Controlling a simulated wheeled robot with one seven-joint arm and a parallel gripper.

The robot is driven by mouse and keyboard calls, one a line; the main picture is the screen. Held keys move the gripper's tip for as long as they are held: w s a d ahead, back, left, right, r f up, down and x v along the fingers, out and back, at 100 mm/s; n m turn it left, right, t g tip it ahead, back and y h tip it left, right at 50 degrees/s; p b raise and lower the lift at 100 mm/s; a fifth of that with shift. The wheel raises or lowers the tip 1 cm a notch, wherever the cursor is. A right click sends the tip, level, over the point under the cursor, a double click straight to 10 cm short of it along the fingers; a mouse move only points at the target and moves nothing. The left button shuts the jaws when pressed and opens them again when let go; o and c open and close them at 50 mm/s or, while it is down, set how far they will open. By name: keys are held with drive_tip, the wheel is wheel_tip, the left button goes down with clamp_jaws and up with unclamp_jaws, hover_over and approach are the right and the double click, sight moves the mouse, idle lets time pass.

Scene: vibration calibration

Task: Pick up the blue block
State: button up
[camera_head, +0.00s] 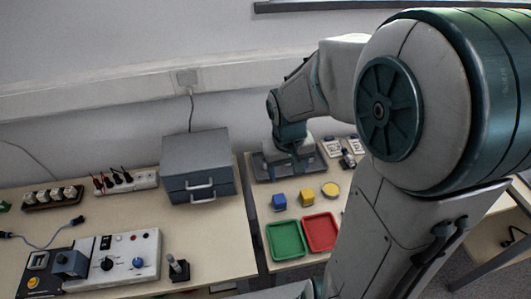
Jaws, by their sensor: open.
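The blue block (279,202) sits on the right-hand table, upright and clear of other things. A yellow block (307,197) stands just to its right. My gripper (291,166) points down at the far end of my arm, over a dark flat tray or plate (263,174) behind the blue block. It is open and apart from the blue block. The fingertips are small and dark, so their exact height is hard to tell.
A green tray (272,245) and a red tray (334,244) lie in front of the blocks, and a round yellow piece (330,189) lies right. A grey drawer box (197,165) stands left. Calibration gear (128,262) covers the left table. My arm hides the right side.

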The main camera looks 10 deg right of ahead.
approach(279, 197)
drive_tip(key=shift+g+y, duration=0.3)
drive_tip(key=shift+y, duration=0.1)
drive_tip(key=f, duration=0.2)
drive_tip(key=f+b, duration=0.1)
drive_tip(key=f, duration=0.2)
drive_tip(key=shift+d+f, duration=0.25)
drive_tip(key=shift+w+d+f+b, duration=0.15)
drive_tip(key=shift+f+b, duration=0.1)
drive_tip(key=shift+f, duration=1.1)
drive_tip(key=shift+w+a+f+b, duration=0.1)
drive_tip(key=shift+f+b, duration=0.15)
drive_tip(key=shift+f, duration=1.15)
drive_tip(key=shift+c, duration=0.3)
drive_tip(key=c, duration=1)
